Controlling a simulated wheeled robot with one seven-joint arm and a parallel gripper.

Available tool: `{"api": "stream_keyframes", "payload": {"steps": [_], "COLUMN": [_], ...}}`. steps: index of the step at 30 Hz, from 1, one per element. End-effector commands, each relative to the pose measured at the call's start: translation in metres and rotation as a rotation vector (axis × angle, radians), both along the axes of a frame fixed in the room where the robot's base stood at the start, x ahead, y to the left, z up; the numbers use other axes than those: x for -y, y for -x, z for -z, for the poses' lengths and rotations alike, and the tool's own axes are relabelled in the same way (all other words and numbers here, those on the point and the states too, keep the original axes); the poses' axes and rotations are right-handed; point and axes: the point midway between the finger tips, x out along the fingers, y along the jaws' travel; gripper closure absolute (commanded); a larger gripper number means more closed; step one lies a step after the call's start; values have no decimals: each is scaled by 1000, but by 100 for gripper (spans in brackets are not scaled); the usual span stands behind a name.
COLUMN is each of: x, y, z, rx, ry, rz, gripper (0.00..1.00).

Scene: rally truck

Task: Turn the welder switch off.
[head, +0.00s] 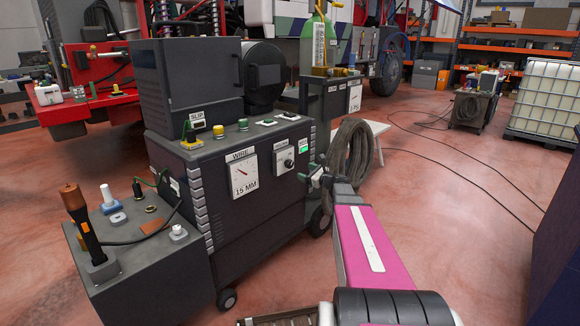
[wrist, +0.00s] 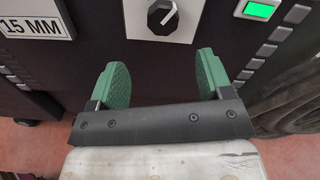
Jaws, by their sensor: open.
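To the right of the gauge is a white plate with a black knob (head: 289,164). A green lit switch (head: 303,150) is at the right of the knob. My gripper (head: 318,180) is in front of the panel, just below and right of the knob. In the wrist view, my gripper (wrist: 162,78) has two green pads, spread apart and empty. The knob (wrist: 161,16) is above the gap between them, and the glowing green switch (wrist: 259,10) is at the upper right.
A coiled hose (head: 350,152) hangs at the welder's right side. A dark box with a torch-like tool (head: 84,222) stands at the left. A dark blue surface (head: 556,225) rises at the right edge. Open red floor (head: 450,215) lies between.

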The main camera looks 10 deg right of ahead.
Motion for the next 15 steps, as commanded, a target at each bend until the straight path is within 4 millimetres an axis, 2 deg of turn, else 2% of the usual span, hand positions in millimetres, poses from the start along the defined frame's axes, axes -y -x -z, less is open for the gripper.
{"api": "stream_keyframes", "payload": {"steps": [5,15], "x": [-2,-37], "y": [-11,-59], "z": [-2,-1], "rx": [-1,0], "ry": [-24,-20], "rz": [9,6], "gripper": [27,27]}}
